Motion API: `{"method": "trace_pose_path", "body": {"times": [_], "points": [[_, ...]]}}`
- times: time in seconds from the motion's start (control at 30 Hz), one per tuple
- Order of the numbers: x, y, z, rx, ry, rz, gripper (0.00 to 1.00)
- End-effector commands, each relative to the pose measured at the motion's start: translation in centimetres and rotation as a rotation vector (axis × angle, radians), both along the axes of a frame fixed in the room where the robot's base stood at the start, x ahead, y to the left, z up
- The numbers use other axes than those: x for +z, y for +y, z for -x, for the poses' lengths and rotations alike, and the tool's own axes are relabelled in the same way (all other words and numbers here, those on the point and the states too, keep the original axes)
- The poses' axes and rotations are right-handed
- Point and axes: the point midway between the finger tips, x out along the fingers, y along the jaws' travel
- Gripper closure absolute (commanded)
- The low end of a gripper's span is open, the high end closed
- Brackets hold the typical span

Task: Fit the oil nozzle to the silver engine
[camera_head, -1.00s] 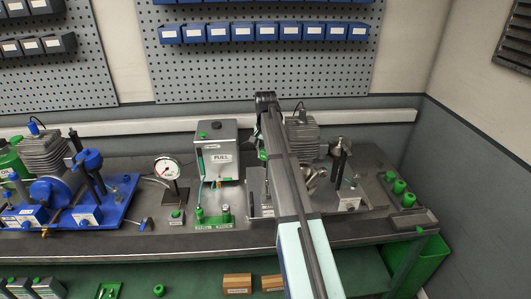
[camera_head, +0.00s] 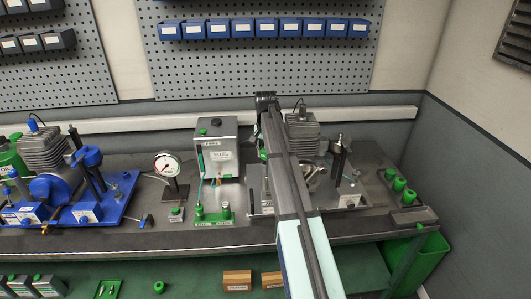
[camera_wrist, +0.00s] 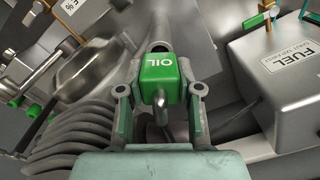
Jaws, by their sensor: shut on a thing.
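The green oil nozzle (camera_wrist: 158,78), marked OIL, is between the two fingertips of my gripper (camera_wrist: 158,92) in the wrist view. A dark round end shows beyond the block. The silver engine (camera_head: 302,132) stands right of my arm in the head view, partly hidden by it. Its cooling fins (camera_wrist: 75,135) show at lower left in the wrist view, beside the left finger. I cannot tell whether the nozzle touches the engine. In the head view my arm hides most of the gripper.
The fuel tank (camera_head: 216,150) stands left of my arm; it also shows at right in the wrist view (camera_wrist: 285,80). A blue engine (camera_head: 50,165) and a gauge (camera_head: 167,165) are farther left. A dark post (camera_head: 338,160) and several green caps (camera_head: 399,184) are at right.

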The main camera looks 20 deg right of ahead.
Motion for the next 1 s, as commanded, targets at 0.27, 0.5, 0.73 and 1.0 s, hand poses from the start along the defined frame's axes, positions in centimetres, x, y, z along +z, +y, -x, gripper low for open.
{"method": "trace_pose_path", "body": {"times": [0.27,0.5,0.73,1.0], "points": [[-1.0,0.0,0.0,0.0,0.0,0.0,1.0],[-1.7,0.0,0.0,0.0,0.0,0.0,1.0],[-2.2,0.0,0.0,0.0,0.0,0.0,1.0],[-2.2,0.0,0.0,0.0,0.0,0.0,0.55]]}}
